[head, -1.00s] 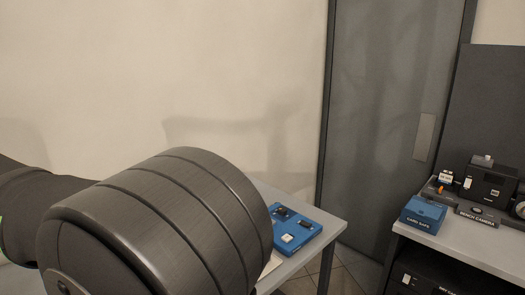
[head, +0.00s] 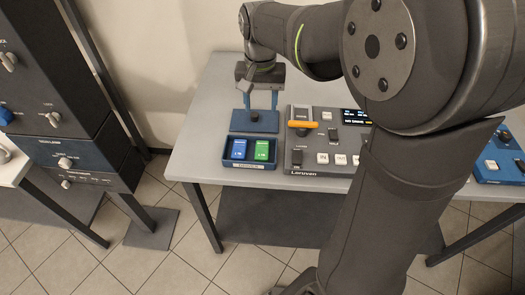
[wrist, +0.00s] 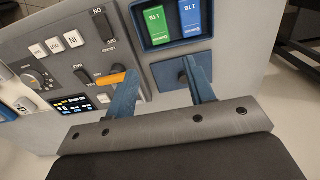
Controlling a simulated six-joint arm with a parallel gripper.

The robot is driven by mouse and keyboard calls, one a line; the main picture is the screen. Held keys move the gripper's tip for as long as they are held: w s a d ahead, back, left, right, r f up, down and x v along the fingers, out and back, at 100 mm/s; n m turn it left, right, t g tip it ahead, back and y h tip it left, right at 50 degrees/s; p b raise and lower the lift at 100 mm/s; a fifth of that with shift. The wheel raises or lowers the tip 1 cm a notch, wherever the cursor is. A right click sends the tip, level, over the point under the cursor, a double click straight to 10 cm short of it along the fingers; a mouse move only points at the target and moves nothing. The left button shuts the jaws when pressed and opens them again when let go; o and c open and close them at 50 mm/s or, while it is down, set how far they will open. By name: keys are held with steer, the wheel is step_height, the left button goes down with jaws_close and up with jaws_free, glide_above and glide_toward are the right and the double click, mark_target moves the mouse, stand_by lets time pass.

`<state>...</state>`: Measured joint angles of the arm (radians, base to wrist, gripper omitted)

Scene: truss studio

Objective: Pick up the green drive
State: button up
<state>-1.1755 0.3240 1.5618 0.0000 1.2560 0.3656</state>
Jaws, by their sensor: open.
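The green drive (head: 262,150) lies in a dark blue tray (head: 232,168) on the grey table, just right of a blue drive (head: 238,149). In the wrist view the green drive (wrist: 158,24) is at the top, left of the blue drive (wrist: 194,18), its "1 TB" label readable. My gripper (head: 259,112) is open and empty, pointing down behind the tray, over a blue plate (head: 238,122) with a dark knob. In the wrist view my gripper's (wrist: 160,70) fingers are apart, below the tray, with neither drive between them.
Right of the tray stands a grey control panel (head: 297,166) with switches, white buttons, a screen and an orange lever (head: 303,125). Another blue panel (head: 495,165) is at the right edge. Dark equipment (head: 60,110) stands at the left. Bare table (head: 205,130) lies left of the tray.

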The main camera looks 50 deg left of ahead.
glide_above(262, 150)
steer(key=f, duration=1.1)
steer(key=shift+w+a+f, duration=0.15)
steer(key=shift+a+f, duration=0.05)
steer(key=shift+a, duration=0.2)
steer(key=f, duration=0.4)
steer(key=shift+d, duration=0.4)
steer(key=shift+f, duration=0.65)
steer(key=c, duration=0.8)
